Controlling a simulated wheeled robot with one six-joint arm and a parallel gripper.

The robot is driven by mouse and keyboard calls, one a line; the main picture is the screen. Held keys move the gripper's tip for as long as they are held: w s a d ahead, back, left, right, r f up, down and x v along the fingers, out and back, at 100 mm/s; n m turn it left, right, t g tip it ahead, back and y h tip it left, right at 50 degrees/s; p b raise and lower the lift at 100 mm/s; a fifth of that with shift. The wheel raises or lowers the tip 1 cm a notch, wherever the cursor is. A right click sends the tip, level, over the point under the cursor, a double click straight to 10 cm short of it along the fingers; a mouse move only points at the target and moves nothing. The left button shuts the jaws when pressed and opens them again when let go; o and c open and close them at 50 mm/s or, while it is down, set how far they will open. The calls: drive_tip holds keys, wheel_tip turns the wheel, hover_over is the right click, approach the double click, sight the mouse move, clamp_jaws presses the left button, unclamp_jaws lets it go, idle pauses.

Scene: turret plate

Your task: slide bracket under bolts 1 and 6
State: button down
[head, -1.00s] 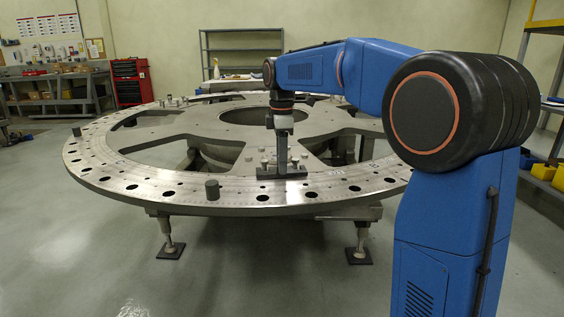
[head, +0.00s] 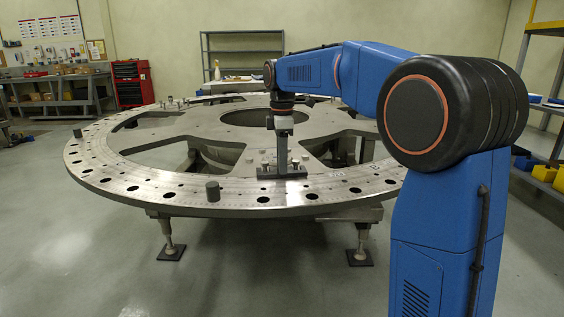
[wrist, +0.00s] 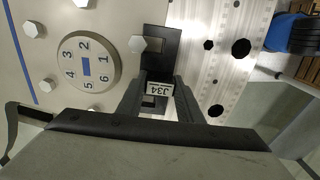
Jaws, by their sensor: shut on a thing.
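The bracket is a dark plate (wrist: 155,31) with an upright block labelled J34 (wrist: 158,88). My gripper (wrist: 160,90) is shut on this block; in the head view, my gripper (head: 282,134) points down above the bracket (head: 282,173), which lies at the ring's inner edge. In the wrist view a round dial (wrist: 86,62) is numbered 1 to 6, with hex bolts around it. The bolt nearest number 1 (wrist: 138,44) is at the plate's left edge, by a pale notch; I cannot tell whether its head overlaps the plate. Bolt 6 seems hidden behind my left finger.
The turret ring (head: 130,189) has several dark holes and stands on feet. A short dark post (head: 212,190) stands on it left of the bracket. In the wrist view the ring surface right of the bracket is bare, apart from holes (wrist: 241,48).

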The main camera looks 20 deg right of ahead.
drive_tip(key=shift+w+d, duration=0.2)
drive_tip(key=shift+w, duration=1.1)
idle(0.4)
drive_tip(key=shift+f, duration=0.15)
idle(0.6)
drive_tip(key=c, duration=1.2)
unclamp_jaws()
drive_tip(key=shift+o, duration=0.2)
drive_tip(key=shift+r, duration=1.5)
drive_tip(key=shift+s+r, duration=0.1)
drive_tip(key=shift+s+a+r, duration=0.1)
drive_tip(key=shift+s+r, duration=0.55)
drive_tip(key=shift+r, duration=0.3)
drive_tip(key=shift+s+a+r, duration=0.1)
drive_tip(key=shift+s+r, duration=0.5)
drive_tip(key=shift+r, duration=0.4)
drive_tip(key=shift+s+a+r, duration=0.1)
drive_tip(key=shift+s+r, duration=0.55)
drive_tip(key=shift+r, duration=0.3)
